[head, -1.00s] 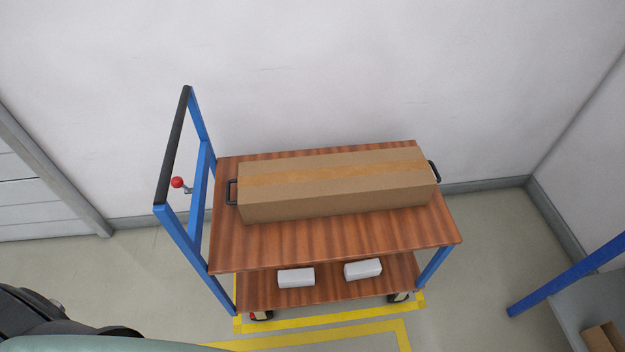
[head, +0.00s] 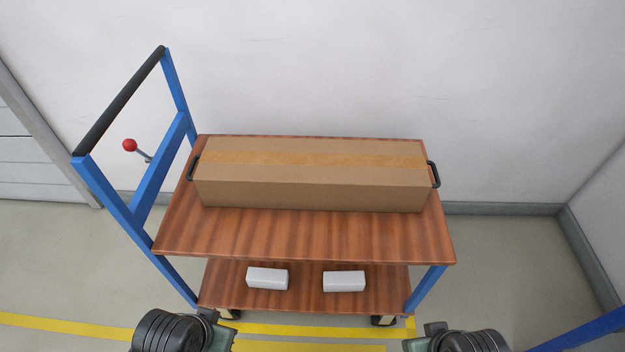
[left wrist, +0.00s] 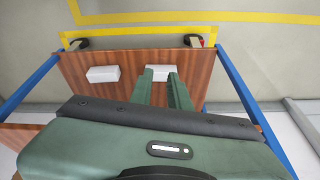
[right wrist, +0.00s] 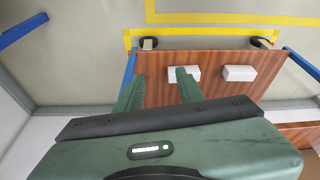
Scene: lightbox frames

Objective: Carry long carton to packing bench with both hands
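The long brown carton (head: 310,185) lies flat on the top deck of a trolley in the head view, with tan tape along its top. A dark handle sticks out at its left end (head: 193,167) and another at its right end (head: 434,174). My left gripper (head: 218,332) and right gripper (head: 425,340) are low in the head view, in front of the trolley and apart from the carton. In the left wrist view the fingers (left wrist: 161,76) are slightly apart and empty. In the right wrist view the fingers (right wrist: 160,76) are wider apart and empty. I cannot identify the packing bench.
The trolley's wooden top deck (head: 300,236) has a blue frame and a push bar (head: 120,100) at left. Two white blocks (head: 267,278) (head: 344,281) lie on its lower shelf. A wall stands close behind. A blue bar (head: 590,332) shows at lower right.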

